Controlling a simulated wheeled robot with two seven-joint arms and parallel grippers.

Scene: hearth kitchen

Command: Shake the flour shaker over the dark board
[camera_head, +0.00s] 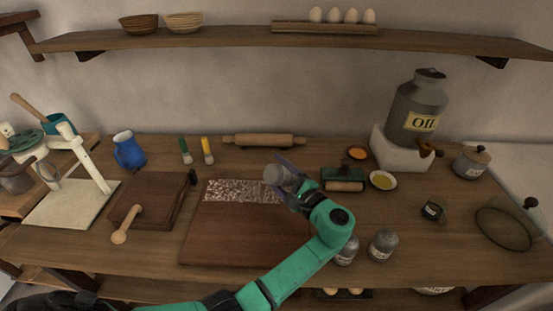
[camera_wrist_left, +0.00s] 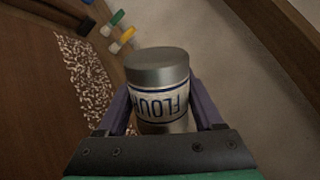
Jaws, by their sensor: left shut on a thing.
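My left gripper (camera_head: 290,178) is shut on the flour shaker (camera_head: 278,175), a grey metal can. In the left wrist view the flour shaker (camera_wrist_left: 160,95) sits between the two fingers, with a "FLOUR" label that reads upside down and a smooth grey end facing away. The gripper holds it above the far right part of the dark board (camera_head: 235,238). White flour specks (camera_head: 235,190) cover a band along the board's far edge; the nearer part of the board is bare. The specks also show in the left wrist view (camera_wrist_left: 85,75). My right gripper is not in view.
Two grey shakers (camera_head: 383,245) stand right of the board, near my left forearm. A green-topped roller tool (camera_head: 343,180) and small bowls lie behind. A rolling pin (camera_head: 264,140) lies at the back. A wooden book-like block (camera_head: 150,197) and wooden spoon (camera_head: 127,223) are left of the board.

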